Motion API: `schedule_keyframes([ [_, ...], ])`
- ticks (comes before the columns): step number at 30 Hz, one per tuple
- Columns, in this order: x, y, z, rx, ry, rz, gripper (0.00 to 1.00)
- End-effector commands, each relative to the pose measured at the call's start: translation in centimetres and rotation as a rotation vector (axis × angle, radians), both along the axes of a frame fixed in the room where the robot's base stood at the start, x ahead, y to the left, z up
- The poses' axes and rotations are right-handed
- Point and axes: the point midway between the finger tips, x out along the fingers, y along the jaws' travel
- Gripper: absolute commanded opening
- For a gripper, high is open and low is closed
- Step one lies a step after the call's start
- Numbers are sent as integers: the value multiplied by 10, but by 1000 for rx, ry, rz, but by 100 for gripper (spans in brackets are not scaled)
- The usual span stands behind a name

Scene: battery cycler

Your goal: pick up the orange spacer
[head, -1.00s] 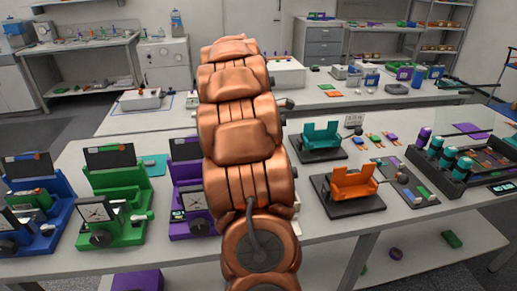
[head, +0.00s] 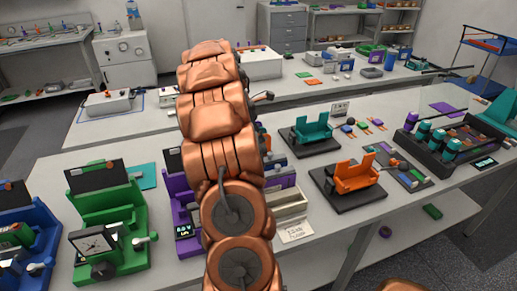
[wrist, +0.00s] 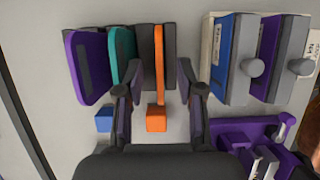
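In the wrist view an orange upright strip (wrist: 159,62) stands against a dark plate, with a small orange block (wrist: 156,118) just below it in the picture. I cannot tell which of them is the orange spacer. My gripper (wrist: 157,80) is open, with one finger on each side of the orange strip and visible gaps between. The block lies nearer the gripper's palm in the picture, and I see no contact. In the head view my arm hides the gripper and these pieces.
Teal (wrist: 122,55) and purple (wrist: 86,65) plates stand left of the strip, with a blue block (wrist: 104,119) below. Blue (wrist: 221,58) and purple (wrist: 267,55) units with grey knobs stand right. An orange cradle (head: 356,176) is on the same bench.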

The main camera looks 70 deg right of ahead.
Motion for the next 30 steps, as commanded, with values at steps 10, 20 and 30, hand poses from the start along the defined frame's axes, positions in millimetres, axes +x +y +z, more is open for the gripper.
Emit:
schedule_keyframes([
  [10, -14, -12, -37, 1, -1, -4, 38],
  [20, -14, -13, -40, 0, -1, -5, 28],
  [30, -14, -13, -40, 0, -2, -4, 0],
])
